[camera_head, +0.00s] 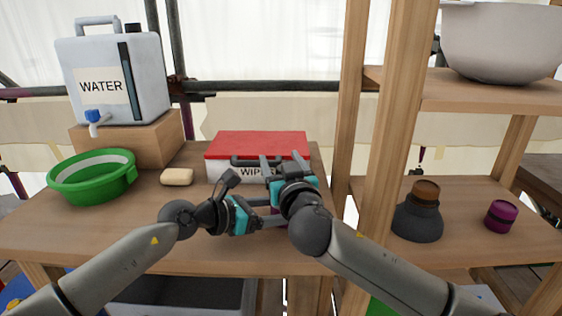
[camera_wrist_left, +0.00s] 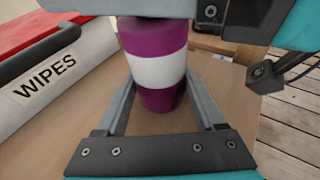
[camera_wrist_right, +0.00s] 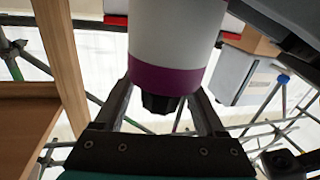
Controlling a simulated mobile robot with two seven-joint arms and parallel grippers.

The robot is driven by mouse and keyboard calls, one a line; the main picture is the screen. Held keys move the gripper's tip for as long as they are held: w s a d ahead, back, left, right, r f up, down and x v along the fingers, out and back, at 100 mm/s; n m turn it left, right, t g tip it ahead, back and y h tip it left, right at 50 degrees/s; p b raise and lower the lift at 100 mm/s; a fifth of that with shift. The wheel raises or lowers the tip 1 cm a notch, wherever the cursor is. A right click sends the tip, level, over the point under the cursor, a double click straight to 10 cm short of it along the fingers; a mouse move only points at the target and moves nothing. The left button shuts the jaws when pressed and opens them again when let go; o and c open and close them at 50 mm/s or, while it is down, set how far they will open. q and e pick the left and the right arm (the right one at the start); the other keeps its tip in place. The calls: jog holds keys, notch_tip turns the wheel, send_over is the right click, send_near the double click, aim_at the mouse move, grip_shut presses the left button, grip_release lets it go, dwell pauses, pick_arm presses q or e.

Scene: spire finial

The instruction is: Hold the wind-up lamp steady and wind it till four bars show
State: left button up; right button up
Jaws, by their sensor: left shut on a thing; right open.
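The wind-up lamp is a purple cylinder with a white middle band (camera_wrist_left: 158,70), mostly hidden behind my grippers in the head view. My left gripper (camera_head: 274,212) is shut on it, one finger on each side, above the wooden table. The right wrist view shows the lamp's white body (camera_wrist_right: 175,38), a purple end band and a black ridged knob (camera_wrist_right: 160,103) at its end. My right gripper (camera_head: 281,160) is open, its fingers on either side of the knob with gaps. I see no charge bars in any view.
A red-lidded wipes box (camera_head: 258,143) stands just behind the grippers. A soap bar (camera_head: 177,177), green basin (camera_head: 92,178) and water container (camera_head: 112,80) are to the left. A wooden shelf post (camera_head: 392,130) stands close on the right, with a dark grey jar (camera_head: 417,218) beyond.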

jog(key=shift+c, duration=0.4)
grip_shut()
jog(key=shift+a, duration=0.1)
jog(key=shift+d+m+h, duration=0.25)
jog(key=shift+m+h, duration=0.55)
jog(key=shift+h, duration=0.45)
jog(key=shift+d+m+h, duration=0.25)
jog(key=shift+m+h, duration=0.55)
jog(key=shift+h, duration=0.4)
jog(key=shift+d+m+h, duration=0.25)
jog(key=shift+m+h, duration=0.55)
jog(key=shift+h, duration=0.45)
jog(key=shift+o, duration=0.4)
grip_release()
